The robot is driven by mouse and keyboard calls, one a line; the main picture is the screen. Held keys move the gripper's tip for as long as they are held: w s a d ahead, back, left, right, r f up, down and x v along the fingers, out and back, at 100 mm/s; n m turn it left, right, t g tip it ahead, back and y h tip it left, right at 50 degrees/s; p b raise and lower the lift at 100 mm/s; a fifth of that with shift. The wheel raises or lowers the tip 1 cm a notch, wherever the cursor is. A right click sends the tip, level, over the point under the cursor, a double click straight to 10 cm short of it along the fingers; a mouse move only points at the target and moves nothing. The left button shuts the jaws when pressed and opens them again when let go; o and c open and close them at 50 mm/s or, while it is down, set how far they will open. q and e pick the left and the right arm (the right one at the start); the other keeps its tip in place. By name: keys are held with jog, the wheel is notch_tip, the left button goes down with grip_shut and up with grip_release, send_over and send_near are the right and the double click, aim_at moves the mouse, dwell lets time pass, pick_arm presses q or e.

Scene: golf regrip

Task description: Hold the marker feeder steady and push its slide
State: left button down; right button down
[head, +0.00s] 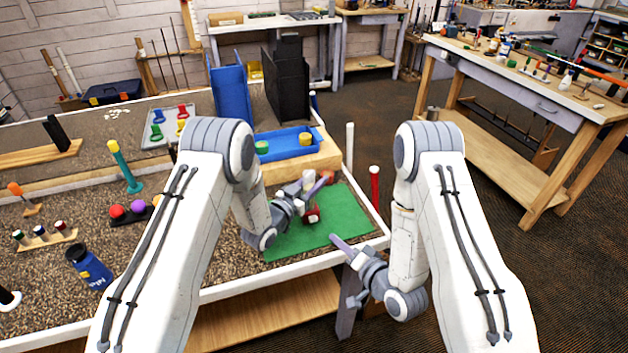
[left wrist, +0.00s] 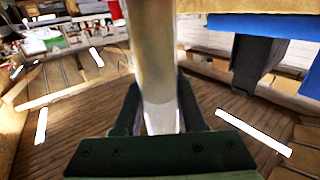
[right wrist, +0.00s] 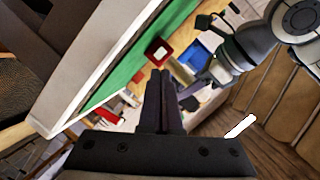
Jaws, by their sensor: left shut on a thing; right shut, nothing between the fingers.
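The marker feeder stands on the green mat (head: 345,212), with a pale upright tube (head: 308,178) and red parts (head: 312,216) low down. My left gripper (head: 310,193) is shut around the tube. In the left wrist view the tube (left wrist: 158,60) runs upright between the fingers. My right gripper (head: 335,240) is shut and empty, apart from the feeder, near the mat's front right edge. In the right wrist view its closed fingers (right wrist: 158,75) lie below a red square part (right wrist: 157,51) over the mat. My left gripper partly hides the feeder; its slide is not clearly seen.
A red post (head: 374,188) and a white post (head: 349,148) stand right of the mat. A blue tray (head: 288,145) on a wooden block is behind it. A blue bottle (head: 88,268) and small racks are on the left. Bare mat lies around the feeder.

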aim_at(313, 219)
jog(key=shift+a, duration=0.1)
dwell(0.3)
jog(key=g, duration=0.1)
jog(key=s+f+m+g, duration=0.1)
jog(key=g, duration=0.1)
jog(key=a+f+m+g, duration=0.1)
jog(key=shift+s+a+h, duration=0.1)
jog(key=shift+s+h, duration=0.2)
jog(key=shift+s+f+m+g+h, duration=0.15)
jog(key=shift+s+m+g+h, duration=0.2)
jog(key=shift+g, duration=0.25)
jog(key=shift+w, duration=0.15)
jog(key=shift+w+a, duration=0.4)
jog(key=shift+w, duration=0.95)
jog(key=shift+w+a, duration=0.45)
jog(key=shift+w, duration=0.95)
jog(key=shift+w+a, duration=0.4)
jog(key=shift+w, duration=0.95)
jog(key=shift+w+a, duration=0.15)
jog(key=shift+w, duration=0.25)
